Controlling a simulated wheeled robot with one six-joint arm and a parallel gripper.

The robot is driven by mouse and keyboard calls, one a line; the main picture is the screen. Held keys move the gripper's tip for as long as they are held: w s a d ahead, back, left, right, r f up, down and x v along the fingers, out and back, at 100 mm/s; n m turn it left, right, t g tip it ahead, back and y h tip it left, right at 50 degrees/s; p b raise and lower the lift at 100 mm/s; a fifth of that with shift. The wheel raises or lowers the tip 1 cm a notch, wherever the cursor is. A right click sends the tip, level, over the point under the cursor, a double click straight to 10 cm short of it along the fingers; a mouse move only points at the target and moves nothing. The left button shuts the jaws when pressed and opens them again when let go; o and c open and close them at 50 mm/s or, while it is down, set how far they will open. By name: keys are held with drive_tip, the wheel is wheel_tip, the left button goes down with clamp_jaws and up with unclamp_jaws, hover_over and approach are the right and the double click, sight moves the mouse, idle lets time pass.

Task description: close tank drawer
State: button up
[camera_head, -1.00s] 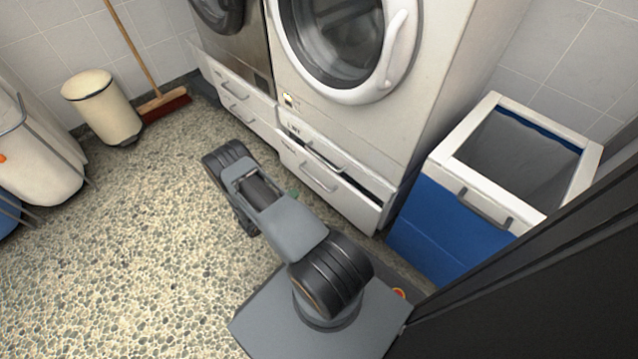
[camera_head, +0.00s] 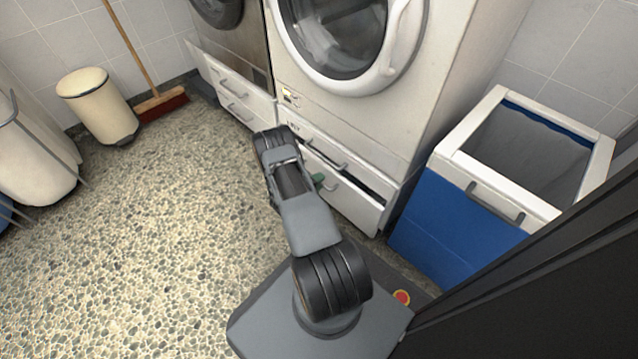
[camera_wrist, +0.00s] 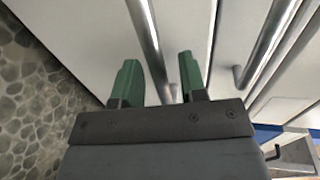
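A white drawer (camera_head: 352,207) at the base of the right machine stands pulled out a little, with a dark gap along its top edge. My gripper, with green fingers, is mostly hidden behind my arm in the head view; one green finger shows beside the drawer's handle. In the wrist view my gripper (camera_wrist: 158,80) is open, pointing at a white front. A metal bar handle (camera_wrist: 147,32) runs between the two fingers, and I see no closed contact on it. A second bar handle (camera_wrist: 268,45) lies to the right in the wrist view.
A front-loading machine (camera_head: 350,45) stands above the drawer. A blue and white open bin (camera_head: 450,215) stands close on the right. More drawers (camera_head: 235,95) are at the left machine. A cream bin (camera_head: 97,105) and broom (camera_head: 160,103) stand farther left. The speckled floor (camera_head: 130,240) is clear on the left.

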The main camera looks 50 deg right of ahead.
drive_tip(key=shift+d, duration=0.15)
clamp_jaws()
idle(0.4)
